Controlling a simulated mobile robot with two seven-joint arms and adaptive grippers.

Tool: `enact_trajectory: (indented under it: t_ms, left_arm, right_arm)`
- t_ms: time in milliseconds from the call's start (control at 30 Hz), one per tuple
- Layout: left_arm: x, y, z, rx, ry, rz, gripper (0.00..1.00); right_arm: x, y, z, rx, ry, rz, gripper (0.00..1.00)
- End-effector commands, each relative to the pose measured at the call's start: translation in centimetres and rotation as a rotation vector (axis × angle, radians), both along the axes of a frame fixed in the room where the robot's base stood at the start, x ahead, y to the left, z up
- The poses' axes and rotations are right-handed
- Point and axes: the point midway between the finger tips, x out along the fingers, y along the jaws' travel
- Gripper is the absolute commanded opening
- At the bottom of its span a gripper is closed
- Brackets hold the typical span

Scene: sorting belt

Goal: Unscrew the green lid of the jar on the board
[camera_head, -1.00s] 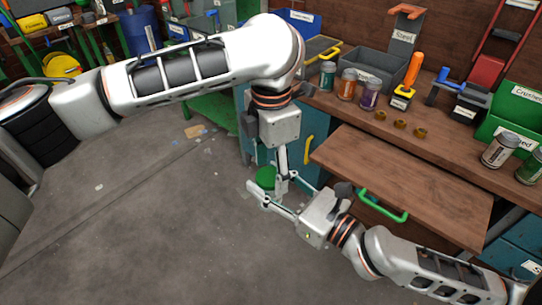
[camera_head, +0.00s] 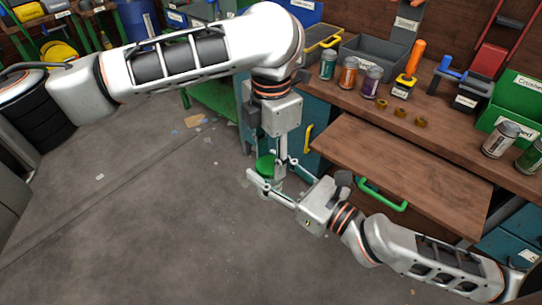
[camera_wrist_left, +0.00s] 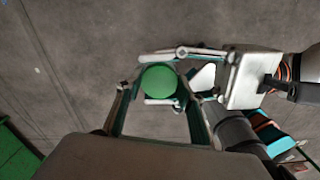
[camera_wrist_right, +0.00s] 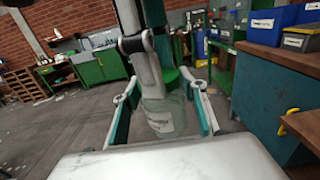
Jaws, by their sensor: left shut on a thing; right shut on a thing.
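A clear glass jar (camera_wrist_right: 165,112) with a white label and a green lid (camera_head: 265,166) is held upright in the air, in front of the wooden pull-out board (camera_head: 400,165). My right gripper (camera_head: 266,186) comes from the right and is shut around the jar's body. My left gripper (camera_wrist_left: 158,88) points down from above, with its fingers on either side of the green lid, shut on it. The lid's round top shows fully in the left wrist view (camera_wrist_left: 159,82). In the right wrist view the lid (camera_wrist_right: 172,78) is at the jar's top; whether it is loose, I cannot tell.
The board is bare, with a green handle (camera_head: 383,196) at its front edge. The workbench (camera_head: 440,112) behind it bears spice-like jars, a grey bin (camera_head: 374,60), brown rings and tools. Two jars stand at the right. Open grey floor (camera_head: 150,230) lies left and below.

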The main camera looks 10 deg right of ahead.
Motion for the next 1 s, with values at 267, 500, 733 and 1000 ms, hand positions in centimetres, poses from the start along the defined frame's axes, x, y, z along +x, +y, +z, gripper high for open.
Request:
enact_trajectory:
  t_ms: [267, 500, 733, 1000]
  left_arm:
    - [0.00, -0.01, 0.07, -0.003, 0.003, 0.399, 0.12]
    - [-0.04, -0.01, 0.00, -0.003, 0.005, 0.459, 0.12]
    - [-0.06, -0.02, 0.01, -0.004, 0.005, 0.456, 0.54]
    - [0.08, 0.05, 0.05, -0.004, 0.002, 0.457, 0.54]
  right_arm:
    - [0.14, -0.09, 0.13, 0.000, -0.003, -0.003, 0.00]
    - [0.16, -0.09, 0.13, 0.000, -0.003, -0.003, 0.00]
    - [0.15, -0.09, 0.15, 0.000, -0.003, -0.003, 0.00]
    - [0.09, -0.05, 0.11, 0.001, -0.002, -0.002, 0.00]
